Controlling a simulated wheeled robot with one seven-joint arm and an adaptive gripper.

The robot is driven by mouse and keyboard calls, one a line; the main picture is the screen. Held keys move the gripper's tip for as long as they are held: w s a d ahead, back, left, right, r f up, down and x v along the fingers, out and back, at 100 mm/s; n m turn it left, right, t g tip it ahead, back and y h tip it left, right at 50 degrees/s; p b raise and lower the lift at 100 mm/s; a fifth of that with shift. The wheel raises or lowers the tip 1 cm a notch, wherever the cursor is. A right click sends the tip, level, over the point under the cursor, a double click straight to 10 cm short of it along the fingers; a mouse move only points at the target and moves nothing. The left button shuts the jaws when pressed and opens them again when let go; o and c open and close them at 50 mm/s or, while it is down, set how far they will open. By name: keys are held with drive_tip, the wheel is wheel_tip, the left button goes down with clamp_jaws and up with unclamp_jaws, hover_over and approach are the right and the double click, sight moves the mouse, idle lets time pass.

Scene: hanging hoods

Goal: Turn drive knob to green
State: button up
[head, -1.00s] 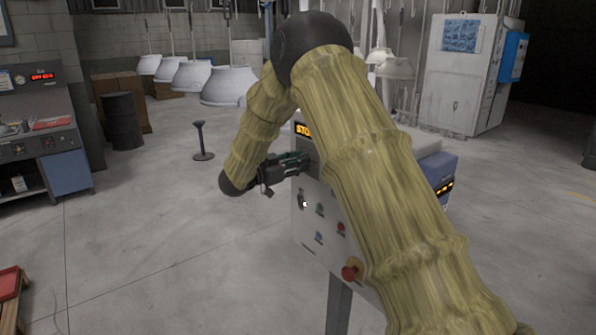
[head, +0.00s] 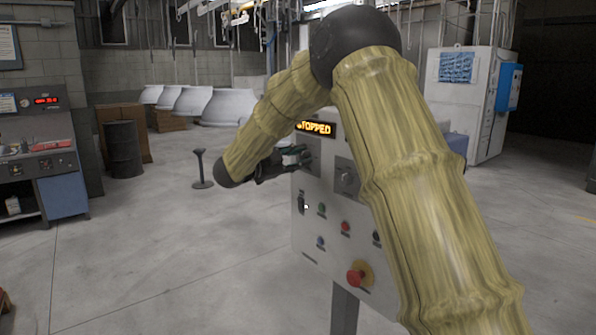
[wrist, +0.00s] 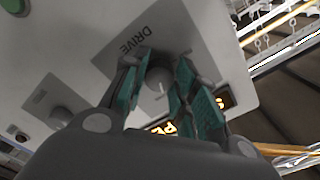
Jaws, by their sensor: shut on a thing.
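The drive knob (wrist: 158,82) is a round grey knob with a light pointer line, on a darker plate marked DRIVE (wrist: 132,42) in the wrist view. My gripper (wrist: 163,80) has its teal finger pads on either side of the knob and is shut on it. In the head view my gripper (head: 296,157) reaches the upper left of the control panel (head: 312,240), and its fingers hide most of the knob. I cannot make out any green mark by the knob. The panel's display (head: 315,128) reads STOPPED in orange.
A second knob (head: 347,178) sits right of the drive knob. Below are a switch (head: 303,205), small coloured buttons and a red emergency stop (head: 355,278). White hoods (head: 230,106) hang behind. A thin stand (head: 201,170) is at left.

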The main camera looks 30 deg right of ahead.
drive_tip(key=shift+m+b, duration=0.7)
drive_tip(key=shift+b, duration=0.2)
drive_tip(key=o, duration=1)
drive_tip(key=s+a, duration=0.1)
drive_tip(key=a, duration=1.1)
drive_tip(key=shift+f, duration=0.15)
